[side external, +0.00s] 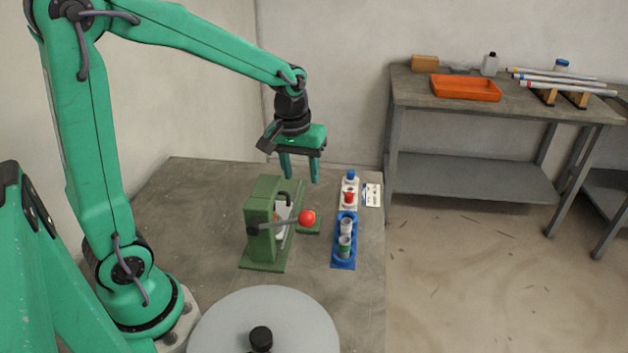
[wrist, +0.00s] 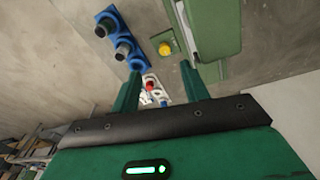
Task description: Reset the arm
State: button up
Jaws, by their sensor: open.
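My gripper (side external: 301,170) hangs from my green arm above the far part of the grey table (side external: 190,200). Its two green fingers point down and are apart, with nothing between them. It is above and behind the green press-like jig (side external: 262,225), clear of it. In the wrist view the fingers of my gripper (wrist: 160,80) are spread, with the white holder (wrist: 153,84) below and beyond them. The jig's lever ends in a red ball (side external: 307,218). In the wrist view a yellow round piece (wrist: 165,48) sits on a small green plate.
A blue holder (side external: 343,262) with grey cylinders stands right of the jig, in line with the white holder carrying red and blue pieces. A large grey round lid-like object (side external: 285,320) is at the front. A workbench (side external: 410,92) with an orange tray (side external: 466,88) stands at the back right.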

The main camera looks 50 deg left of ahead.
jog(key=s+d+r+m+t, duration=0.2)
jog(key=s+r+m, duration=0.1)
jog(key=s, duration=0.4)
jog(key=s+d+r+m+t, duration=0.2)
jog(key=s+r+m, duration=0.1)
jog(key=s+r, duration=0.2)
jog(key=s, duration=0.2)
jog(key=shift+s+d+m, duration=0.15)
jog(key=shift+s+m, duration=0.15)
jog(key=shift+s, duration=0.05)
